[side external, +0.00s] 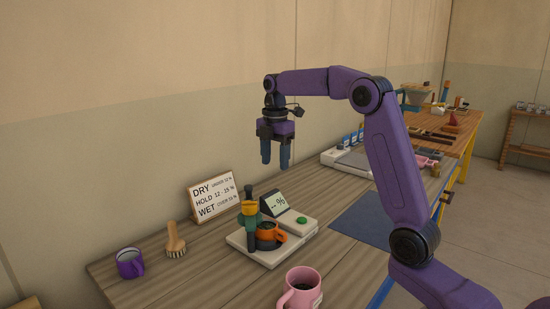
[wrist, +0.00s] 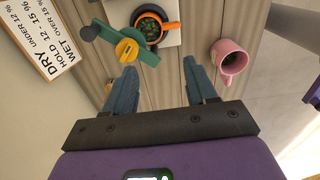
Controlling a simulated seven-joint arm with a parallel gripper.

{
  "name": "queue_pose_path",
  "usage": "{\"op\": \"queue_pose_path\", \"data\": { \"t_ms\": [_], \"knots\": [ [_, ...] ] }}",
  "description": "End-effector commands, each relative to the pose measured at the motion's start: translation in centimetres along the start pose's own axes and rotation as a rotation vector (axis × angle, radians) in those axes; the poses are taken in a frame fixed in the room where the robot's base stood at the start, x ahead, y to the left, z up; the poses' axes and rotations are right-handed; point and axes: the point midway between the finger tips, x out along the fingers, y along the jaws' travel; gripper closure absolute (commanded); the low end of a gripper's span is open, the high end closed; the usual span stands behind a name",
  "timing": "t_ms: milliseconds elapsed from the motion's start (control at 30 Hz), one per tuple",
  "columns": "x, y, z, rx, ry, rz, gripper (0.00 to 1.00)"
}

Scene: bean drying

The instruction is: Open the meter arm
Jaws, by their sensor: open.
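The moisture meter has a white base (side external: 271,262), a tilted display (side external: 275,203) reading "--%" and a green button. Its green meter arm (side external: 248,222) has a yellow knob on it. In the wrist view the green arm (wrist: 143,57) and yellow knob (wrist: 127,50) lie beside the orange cup (wrist: 171,27), whose dark beans show from above. The orange cup (side external: 268,234) sits on the base. My gripper (side external: 275,160) is open and empty, well above the meter. In the wrist view its fingers (wrist: 160,75) point toward the meter, apart from it.
A pink mug (side external: 301,289) stands in front of the meter. A DRY/HOLD/WET sign (side external: 212,195), a brush (side external: 175,242) and a purple mug (side external: 130,263) are at the left. A blue mat (side external: 370,218) lies bare on the right. A white scale-like device (side external: 345,162) stands behind.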

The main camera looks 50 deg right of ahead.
Motion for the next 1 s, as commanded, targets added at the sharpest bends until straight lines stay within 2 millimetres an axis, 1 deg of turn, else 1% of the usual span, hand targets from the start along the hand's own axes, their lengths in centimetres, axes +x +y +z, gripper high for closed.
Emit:
{"op": "queue_pose_path", "data": {
  "t_ms": [133, 167, 200, 267, 300, 333, 367, 467, 667, 800, 900, 1000],
  "knots": [
    [0.0, 0.0, 0.0, 0.0, 0.0, 0.0, 0.44],
    [0.0, 0.0, 0.0, 0.0, 0.0, 0.0, 0.47],
    [0.0, 0.0, 0.0, 0.002, 0.001, 0.0, 0.6],
    [0.1, 0.1, 0.1, 0.02, 0.005, 0.005, 0.79],
    [0.2, 0.1, 0.2, 0.046, 0.013, 0.011, 0.92],
    [0.3, 0.2, 0.3, 0.078, 0.022, 0.018, 1.0],
    [0.5, 0.3, 0.4, 0.118, 0.032, 0.027, 1.0],
    [1.1, 0.7, 1.1, 0.317, 0.09, 0.068, 1.0],
    [2.4, 1.9, 3.4, 0.879, 0.266, 0.15, 1.0],
    [3.0, 2.5, 5.5, 1.291, 0.408, 0.181, 1.0],
    [3.3, 2.8, 7.2, 1.564, 0.507, 0.19, 1.0],
    [3.4, 3.0, 8.6, 1.783, 0.593, 0.191, 1.0]
  ]
}}
